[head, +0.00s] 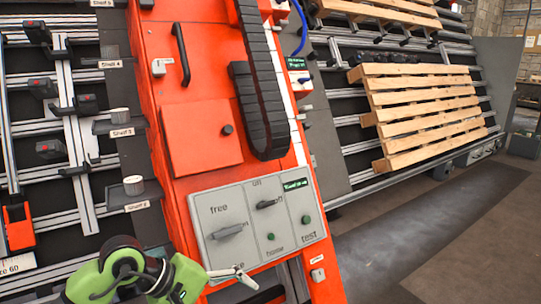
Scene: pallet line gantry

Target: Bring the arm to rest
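One of my arms, green and black, comes in at the bottom left. I take it for my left arm. Its gripper (238,274) has thin pale fingers that reach right, in front of the lower edge of a grey control panel (240,255). The fingers are small and seen at an angle, so I cannot tell whether they are open or shut, or whether they touch the panel. No held object shows. The panel has a grey lever switch (229,231), a black switch (267,203) and green buttons, with labels including "free", "home" and "test". My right gripper is not in view.
The panel sits on an orange gantry column (186,128) with a black handle (181,55) and a black cable chain (262,90). Labelled shelves with cups and clamps stand at left. Wooden pallets (420,108) lie on rails at right. The floor at lower right is clear.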

